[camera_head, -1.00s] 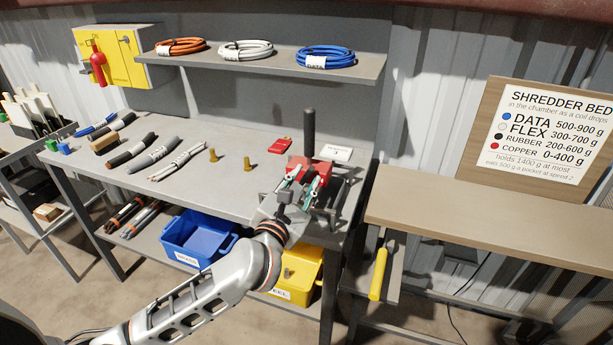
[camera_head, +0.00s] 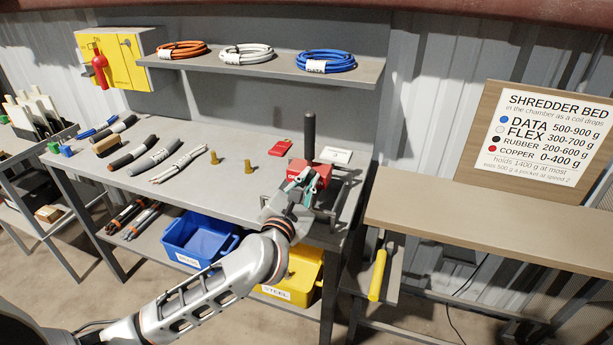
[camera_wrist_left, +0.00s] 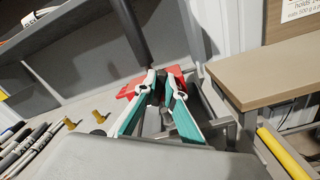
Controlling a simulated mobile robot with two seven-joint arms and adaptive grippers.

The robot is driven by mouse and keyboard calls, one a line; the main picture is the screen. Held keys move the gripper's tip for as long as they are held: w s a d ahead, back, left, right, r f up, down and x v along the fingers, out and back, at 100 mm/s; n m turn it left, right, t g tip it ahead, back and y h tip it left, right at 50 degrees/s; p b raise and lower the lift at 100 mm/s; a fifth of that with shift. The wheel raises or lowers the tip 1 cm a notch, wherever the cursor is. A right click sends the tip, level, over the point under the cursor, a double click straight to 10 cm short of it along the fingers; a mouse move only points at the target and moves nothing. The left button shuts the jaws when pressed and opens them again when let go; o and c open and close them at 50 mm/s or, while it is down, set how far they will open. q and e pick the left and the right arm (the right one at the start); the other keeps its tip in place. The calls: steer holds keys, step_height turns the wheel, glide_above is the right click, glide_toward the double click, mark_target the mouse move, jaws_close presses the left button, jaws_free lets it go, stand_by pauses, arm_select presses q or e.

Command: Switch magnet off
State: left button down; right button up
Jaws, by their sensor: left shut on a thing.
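The magnet appears to be the red block (camera_head: 318,167) at the right end of the grey bench, with a tall black handle (camera_head: 309,135) standing upright from it. In the left wrist view the red block (camera_wrist_left: 128,90) shows behind my fingertips. My left gripper (camera_head: 300,184), with green and white fingers, is at the front of the red block. In the left wrist view its fingertips (camera_wrist_left: 161,88) are close together on a small dark part at the block's front. The fingers mostly hide that part, so its position is unclear. My right gripper is not in view.
A blue bin (camera_head: 190,238) and yellow STEEL bin (camera_head: 297,290) sit below. A wooden-topped table (camera_head: 480,215) stands right.

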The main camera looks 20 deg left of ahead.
arm_select(q)
steer(key=shift+d+r+m+p, duration=0.15)
steer(key=shift+m+p, duration=0.55)
steer(key=shift+d+f+m, duration=0.1)
steer(key=shift+f+m, duration=0.2)
steer(key=shift+f, duration=0.05)
steer(key=c, duration=2.1)
jaws_free()
steer(key=shift+c, duration=0.2)
steer(key=s, duration=1.2)
steer(key=shift+a+r, duration=0.1)
steer(key=shift+a, duration=0.1)
